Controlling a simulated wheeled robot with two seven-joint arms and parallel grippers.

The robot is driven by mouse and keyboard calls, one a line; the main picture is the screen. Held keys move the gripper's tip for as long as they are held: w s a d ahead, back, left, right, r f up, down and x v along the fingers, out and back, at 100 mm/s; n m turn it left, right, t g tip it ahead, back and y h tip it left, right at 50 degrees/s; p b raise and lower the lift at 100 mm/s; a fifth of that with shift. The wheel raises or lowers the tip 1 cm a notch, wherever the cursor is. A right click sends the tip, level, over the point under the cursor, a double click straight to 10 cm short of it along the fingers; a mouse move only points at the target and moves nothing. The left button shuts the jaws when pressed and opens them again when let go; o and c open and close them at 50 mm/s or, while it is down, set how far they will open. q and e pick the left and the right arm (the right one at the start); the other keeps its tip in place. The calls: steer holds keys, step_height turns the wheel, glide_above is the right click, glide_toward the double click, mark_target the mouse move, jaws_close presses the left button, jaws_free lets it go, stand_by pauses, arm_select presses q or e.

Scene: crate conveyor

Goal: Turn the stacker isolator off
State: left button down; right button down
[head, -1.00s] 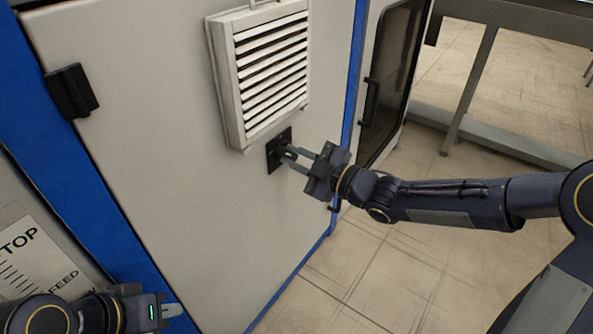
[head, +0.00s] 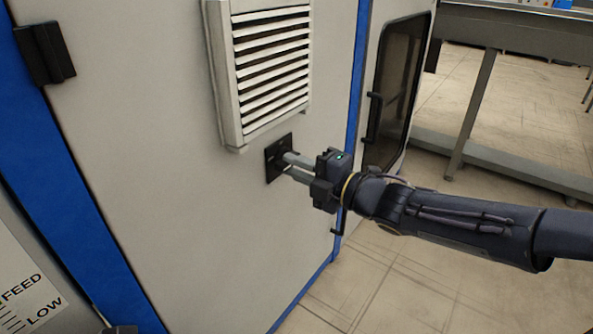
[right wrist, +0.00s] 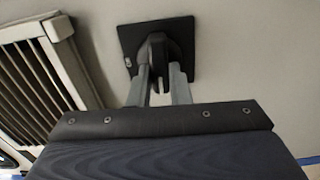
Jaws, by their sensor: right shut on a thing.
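The stacker isolator is a black square plate (head: 277,157) on the white cabinet door, just below the louvred vent. In the right wrist view its dark rotary handle (right wrist: 158,52) stands out from the plate. My right gripper (head: 289,167) is at the isolator, with its two grey fingers shut on the handle, one on each side. The fingertips and gripper body hide much of the handle in the head view. Only a dark bit at the bottom left edge of the head view may belong to my left arm; its fingers do not show.
The louvred vent (head: 272,72) juts out just above the isolator. A door with a dark window (head: 396,90) and a black handle stands to the right. A black latch (head: 45,52) is on the cabinet's left side. Open tiled floor lies at lower right.

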stand_by(0.4)
steer(key=c, duration=1.3)
jaws_free()
steer(key=shift+c, duration=0.2)
steer(key=shift+d, duration=0.1)
steer(key=p+v, duration=0.2)
steer(key=v, duration=0.5)
steer(key=shift+s+d+p, duration=0.25)
steer(key=shift+p, duration=0.05)
